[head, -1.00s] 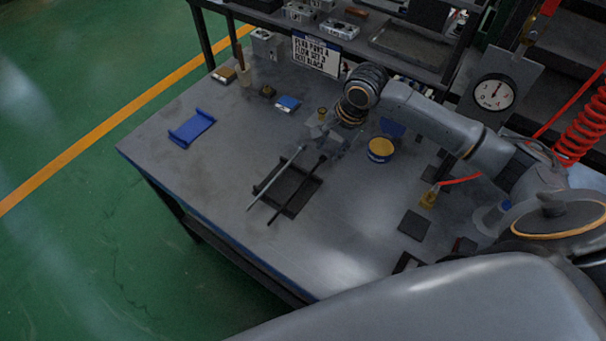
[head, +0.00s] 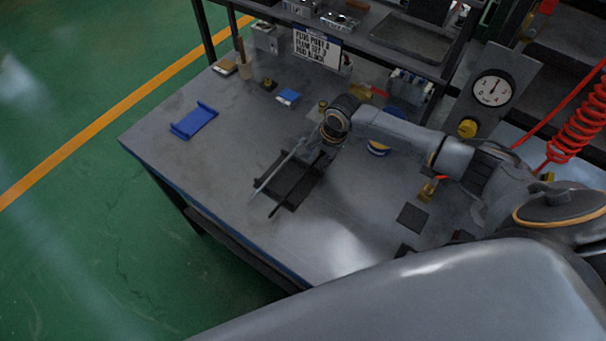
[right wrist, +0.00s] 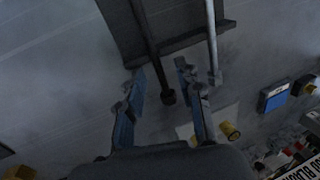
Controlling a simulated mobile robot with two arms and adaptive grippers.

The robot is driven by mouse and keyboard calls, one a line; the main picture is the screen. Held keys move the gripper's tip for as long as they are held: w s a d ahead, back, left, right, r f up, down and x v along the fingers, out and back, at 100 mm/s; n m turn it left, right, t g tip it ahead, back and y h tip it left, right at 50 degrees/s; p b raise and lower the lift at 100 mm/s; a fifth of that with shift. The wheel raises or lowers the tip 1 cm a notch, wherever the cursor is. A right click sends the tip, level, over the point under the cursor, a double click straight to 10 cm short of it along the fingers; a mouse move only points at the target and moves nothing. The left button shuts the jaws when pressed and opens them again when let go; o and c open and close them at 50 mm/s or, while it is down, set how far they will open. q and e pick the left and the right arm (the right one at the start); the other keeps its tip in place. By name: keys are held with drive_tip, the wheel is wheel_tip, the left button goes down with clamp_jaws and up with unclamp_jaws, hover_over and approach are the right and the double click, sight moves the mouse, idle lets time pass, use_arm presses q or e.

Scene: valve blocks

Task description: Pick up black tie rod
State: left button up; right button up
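The black tie rod (head: 284,198) lies on a dark rack (head: 268,172) on the workbench, and its near end sticks out past the rack. In the right wrist view the black tie rod (right wrist: 147,32) ends in a dark knob. A silver rod (head: 274,175) lies beside it, also in the right wrist view (right wrist: 212,42). My right gripper (right wrist: 161,72) is open. Its fingers show on either side of the black rod near its knobbed end, and the silver rod is outside them. In the head view my right gripper (head: 312,152) partly hides the rods' far ends. My left gripper is not in view.
A blue bracket (head: 194,121) lies to the left on the bench. A small blue block (head: 288,96) and a sign (head: 317,47) are behind. A yellow-topped round part is partly hidden by my arm. A dark square plate (head: 411,218) lies at right. The bench's front left is clear.

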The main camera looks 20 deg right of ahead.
clamp_jaws()
drive_tip(key=shift+r, duration=0.1)
